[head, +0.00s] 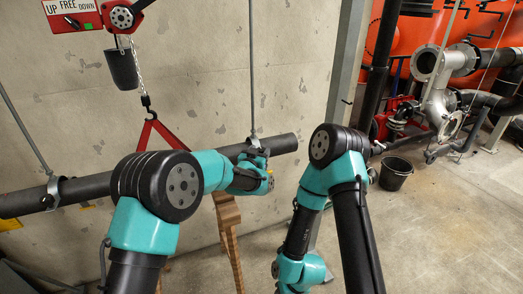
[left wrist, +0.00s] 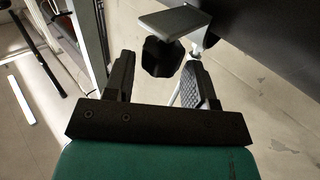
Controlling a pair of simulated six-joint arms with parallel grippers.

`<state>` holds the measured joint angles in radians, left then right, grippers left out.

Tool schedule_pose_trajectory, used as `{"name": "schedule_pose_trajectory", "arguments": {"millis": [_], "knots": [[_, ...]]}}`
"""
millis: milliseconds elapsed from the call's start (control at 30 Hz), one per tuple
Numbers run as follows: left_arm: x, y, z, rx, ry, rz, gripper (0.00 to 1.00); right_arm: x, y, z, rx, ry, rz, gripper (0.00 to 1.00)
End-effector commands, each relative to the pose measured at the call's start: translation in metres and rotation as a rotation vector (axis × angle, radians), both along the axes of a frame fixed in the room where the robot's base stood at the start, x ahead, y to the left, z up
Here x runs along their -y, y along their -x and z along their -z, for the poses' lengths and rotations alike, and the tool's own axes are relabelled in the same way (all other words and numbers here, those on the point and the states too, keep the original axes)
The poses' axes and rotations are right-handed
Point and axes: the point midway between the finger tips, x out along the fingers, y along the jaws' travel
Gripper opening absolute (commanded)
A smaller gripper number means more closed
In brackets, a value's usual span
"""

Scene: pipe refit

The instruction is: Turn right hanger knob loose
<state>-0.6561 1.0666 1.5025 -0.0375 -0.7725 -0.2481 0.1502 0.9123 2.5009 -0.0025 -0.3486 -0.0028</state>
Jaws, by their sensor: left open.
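The right hanger (head: 253,137) hangs from a thin rod and holds the dark pipe (head: 284,144) near its right end. In the left wrist view its grey bracket (left wrist: 175,20) shows beside the pipe (left wrist: 275,25). The black faceted knob (left wrist: 161,57) sits under the bracket. My left gripper (left wrist: 160,78) is open, with one finger on each side of the knob and a small gap on either side. In the head view my left gripper (head: 257,163) is at the right hanger and hides the knob. My right arm is folded downward; its fingers do not show.
The left hanger (head: 53,190) holds the pipe's left part. A red triangular sling (head: 155,130) hangs on a chain hoist at the pipe's middle. A wooden stand (head: 229,220) is below the left gripper. A black bucket (head: 395,173) stands on the floor at right.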

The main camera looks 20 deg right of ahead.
Motion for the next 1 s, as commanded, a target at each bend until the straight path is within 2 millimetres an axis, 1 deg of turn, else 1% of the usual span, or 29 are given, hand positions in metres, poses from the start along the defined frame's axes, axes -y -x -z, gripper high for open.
{"name": "schedule_pose_trajectory", "arguments": {"millis": [100, 233, 567, 900, 933, 1000], "knots": [[0.008, -0.009, 0.000, 0.001, 0.001, 0.000, 0.51, 0.000, 0.000, 0.000, 0.000, 0.000, 0.000, 0.43], [0.013, -0.014, 0.000, 0.000, 0.000, 0.000, 0.51, 0.000, 0.000, 0.000, 0.000, 0.000, 0.000, 0.43], [0.014, -0.016, 0.000, 0.000, 0.000, 0.000, 0.51, 0.000, 0.000, 0.000, 0.000, 0.000, 0.000, 0.43], [0.014, -0.016, 0.000, 0.000, 0.000, 0.000, 0.18, 0.000, 0.000, 0.000, 0.000, 0.000, 0.000, 0.43], [0.014, -0.016, 0.000, 0.000, 0.000, 0.000, 0.16, 0.000, 0.000, 0.000, 0.000, 0.000, 0.000, 0.43], [0.014, -0.016, 0.000, 0.000, 0.000, 0.000, 0.16, 0.000, 0.000, 0.000, 0.000, 0.000, 0.000, 0.43]]}}
